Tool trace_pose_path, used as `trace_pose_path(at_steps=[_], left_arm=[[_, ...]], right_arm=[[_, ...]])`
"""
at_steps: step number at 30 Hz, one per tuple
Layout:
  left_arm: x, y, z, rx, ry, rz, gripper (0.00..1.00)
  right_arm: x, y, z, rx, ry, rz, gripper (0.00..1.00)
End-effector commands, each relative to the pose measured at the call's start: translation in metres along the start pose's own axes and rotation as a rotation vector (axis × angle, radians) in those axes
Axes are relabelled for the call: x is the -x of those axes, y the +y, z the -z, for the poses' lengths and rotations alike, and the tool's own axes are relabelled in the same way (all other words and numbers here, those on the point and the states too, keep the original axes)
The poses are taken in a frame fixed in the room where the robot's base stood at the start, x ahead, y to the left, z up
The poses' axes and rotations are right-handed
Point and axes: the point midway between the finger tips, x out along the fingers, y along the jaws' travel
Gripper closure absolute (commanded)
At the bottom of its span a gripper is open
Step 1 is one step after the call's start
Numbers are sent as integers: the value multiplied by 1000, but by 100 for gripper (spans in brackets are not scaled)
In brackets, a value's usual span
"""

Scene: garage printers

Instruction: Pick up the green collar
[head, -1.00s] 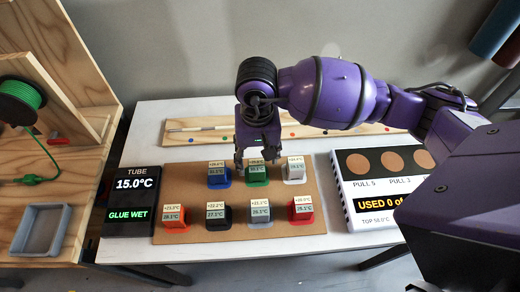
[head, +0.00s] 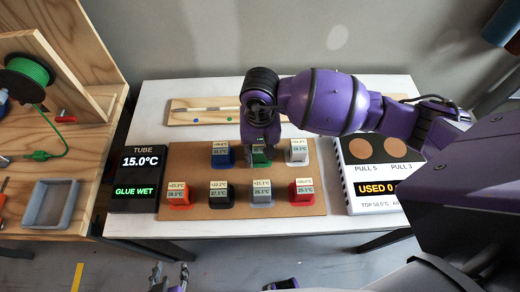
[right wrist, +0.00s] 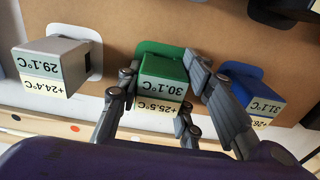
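The green collar (head: 261,158) is a small green block with a temperature label, in the back row on the brown board (head: 240,207). My right gripper (head: 260,145) is down over it and hides part of it in the head view. In the right wrist view the green collar (right wrist: 163,68) lies between the spread fingers of my right gripper (right wrist: 162,75), which stand close on both sides. I cannot tell whether they touch it. The collar rests on the board. My left gripper (head: 170,278) is at the bottom edge of the head view, fingers apart and empty, partly cut off.
A blue collar (head: 221,156) and a grey-white one (head: 297,151) flank the green one closely. Several more stand in the front row. A tube display (head: 137,180) is left of the board and a white panel (head: 372,170) is right. A wooden strip (head: 200,117) lies behind.

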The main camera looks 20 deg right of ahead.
Motion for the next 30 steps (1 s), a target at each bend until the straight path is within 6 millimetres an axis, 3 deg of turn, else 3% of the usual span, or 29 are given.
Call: trace_pose_path(at_steps=[3, 13, 20, 28, 30], left_arm=[[0, -1, 0, -2, 0, 2, 60], [1, -2, 0, -5, 1, 1, 60], [1, -2, 0, -5, 2, 1, 60], [0, -1, -4, -6, -3, 0, 60], [-1, -1, -8, -6, -9, 0, 60]], right_arm=[[0, 0, 0, 0, 0, 0, 92], [6, 0, 1, 0, 2, 1, 92], [35, -1, 0, 3, 4, 2, 92], [94, -20, -48, 9, 6, 4, 92], [100, -28, -67, 11, 1, 5, 92]])
